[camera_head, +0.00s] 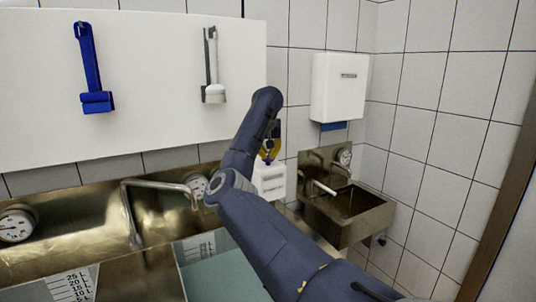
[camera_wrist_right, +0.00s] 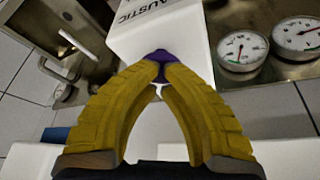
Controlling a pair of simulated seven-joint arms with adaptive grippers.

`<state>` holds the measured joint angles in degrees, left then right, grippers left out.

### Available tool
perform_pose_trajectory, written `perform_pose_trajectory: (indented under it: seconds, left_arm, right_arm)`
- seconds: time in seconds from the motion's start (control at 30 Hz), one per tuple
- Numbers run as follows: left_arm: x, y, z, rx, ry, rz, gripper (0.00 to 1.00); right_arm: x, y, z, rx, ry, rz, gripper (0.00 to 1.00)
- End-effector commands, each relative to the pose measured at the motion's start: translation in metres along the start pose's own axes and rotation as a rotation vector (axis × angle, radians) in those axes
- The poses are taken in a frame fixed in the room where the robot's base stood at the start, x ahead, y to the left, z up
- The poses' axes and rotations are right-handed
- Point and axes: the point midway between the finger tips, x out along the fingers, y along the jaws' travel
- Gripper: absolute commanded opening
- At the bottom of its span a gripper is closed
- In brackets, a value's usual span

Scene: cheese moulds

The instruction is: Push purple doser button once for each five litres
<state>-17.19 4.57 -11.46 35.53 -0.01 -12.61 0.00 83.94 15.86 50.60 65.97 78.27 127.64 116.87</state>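The white doser (camera_head: 270,183) stands against the tiled wall, mostly behind my right arm. In the right wrist view, the doser (camera_wrist_right: 165,32) carries partly visible lettering ending in "AUSTIC". Its purple button (camera_wrist_right: 160,56) is right at the tips of my right gripper (camera_wrist_right: 161,69). The yellow fingers arch together with their tips nearly meeting, and purple shows above and between them. I cannot tell whether they touch or press the button. In the head view, my right gripper (camera_head: 268,149) is small and partly hidden by my arm, just above the doser. My left gripper is out of view.
Litre scales (camera_head: 71,284) and (camera_head: 199,248) mark the metal basins at lower left; a teal surface (camera_head: 225,280) lies beside the second. A bent tap (camera_head: 131,212), dials (camera_head: 15,225), a hand sink (camera_head: 350,213) and a white dispenser (camera_head: 339,88) surround the doser.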

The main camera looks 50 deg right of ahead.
Motion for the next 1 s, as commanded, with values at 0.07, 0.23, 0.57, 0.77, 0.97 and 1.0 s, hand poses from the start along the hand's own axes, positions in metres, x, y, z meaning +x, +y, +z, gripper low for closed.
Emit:
perform_pose_trajectory:
  seconds: [0.07, 0.23, 0.57, 0.77, 0.97, 1.0]
  left_arm:
    - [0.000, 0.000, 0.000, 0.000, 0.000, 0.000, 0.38]
    - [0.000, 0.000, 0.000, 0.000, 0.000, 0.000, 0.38]
    - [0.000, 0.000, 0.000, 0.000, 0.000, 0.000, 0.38]
    - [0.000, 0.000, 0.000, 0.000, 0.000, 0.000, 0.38]
    - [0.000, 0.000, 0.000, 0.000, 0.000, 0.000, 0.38]
    - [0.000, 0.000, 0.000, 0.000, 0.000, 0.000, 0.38]
  right_arm:
    - [0.004, 0.000, 0.002, 0.000, -0.003, 0.001, 0.00]
    - [0.007, 0.000, 0.003, 0.000, -0.003, 0.000, 0.00]
    - [0.004, -0.001, 0.002, -0.001, -0.003, -0.001, 0.00]
    - [-0.009, -0.001, -0.004, -0.001, -0.003, -0.001, 0.00]
    - [-0.022, 0.000, -0.009, 0.000, -0.002, -0.002, 0.00]
    - [-0.024, 0.000, -0.010, 0.000, -0.002, -0.001, 0.00]
